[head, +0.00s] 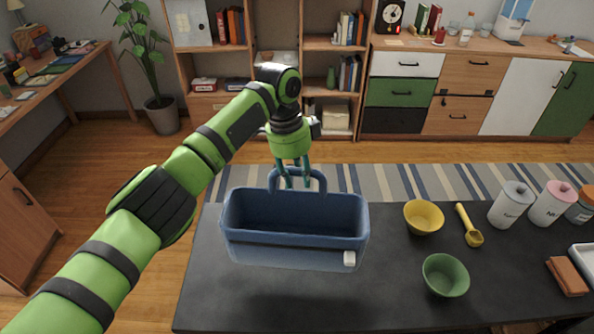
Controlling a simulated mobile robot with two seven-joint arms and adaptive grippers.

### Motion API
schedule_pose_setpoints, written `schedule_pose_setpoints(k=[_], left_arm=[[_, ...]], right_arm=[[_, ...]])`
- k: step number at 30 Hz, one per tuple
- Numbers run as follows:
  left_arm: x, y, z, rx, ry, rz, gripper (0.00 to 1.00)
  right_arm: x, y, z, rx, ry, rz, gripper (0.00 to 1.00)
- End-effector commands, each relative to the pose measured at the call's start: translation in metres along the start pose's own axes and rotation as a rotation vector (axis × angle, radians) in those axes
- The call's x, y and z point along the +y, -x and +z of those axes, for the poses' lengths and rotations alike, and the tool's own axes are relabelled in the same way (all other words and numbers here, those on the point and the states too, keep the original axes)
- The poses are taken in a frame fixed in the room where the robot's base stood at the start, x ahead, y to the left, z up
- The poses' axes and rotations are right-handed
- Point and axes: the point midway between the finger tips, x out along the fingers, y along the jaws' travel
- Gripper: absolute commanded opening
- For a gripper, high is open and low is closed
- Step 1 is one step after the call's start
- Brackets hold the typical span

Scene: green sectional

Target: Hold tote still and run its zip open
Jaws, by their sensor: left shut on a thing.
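The blue tote (295,254) is over the dark table, a long box shape with a raised handle on its far side. Its upper side shows a dark blue hollow or recessed panel; I cannot tell which. A small white tab (349,258) is at the right end of its front face and looks like the zip pull. My left gripper (292,182) comes down from behind and is shut on the tote's handle. I cannot tell whether the tote's base touches the table. My right gripper is not in view.
On the dark table (390,300), a yellow bowl (424,216), a green bowl (445,275) and a yellow scoop (469,226) are right of the tote. Lidded canisters (511,205) and a brown folded item (567,276) are farther right. The table's front middle is clear.

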Motion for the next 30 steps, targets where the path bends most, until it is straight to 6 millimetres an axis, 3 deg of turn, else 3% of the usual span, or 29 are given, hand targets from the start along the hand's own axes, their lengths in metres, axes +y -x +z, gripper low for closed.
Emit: schedule_pose_setpoints(k=[30], left_arm=[[0.000, -0.031, 0.004, 0.001, 0.000, 0.001, 0.00]], right_arm=[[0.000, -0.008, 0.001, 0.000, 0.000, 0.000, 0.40]])
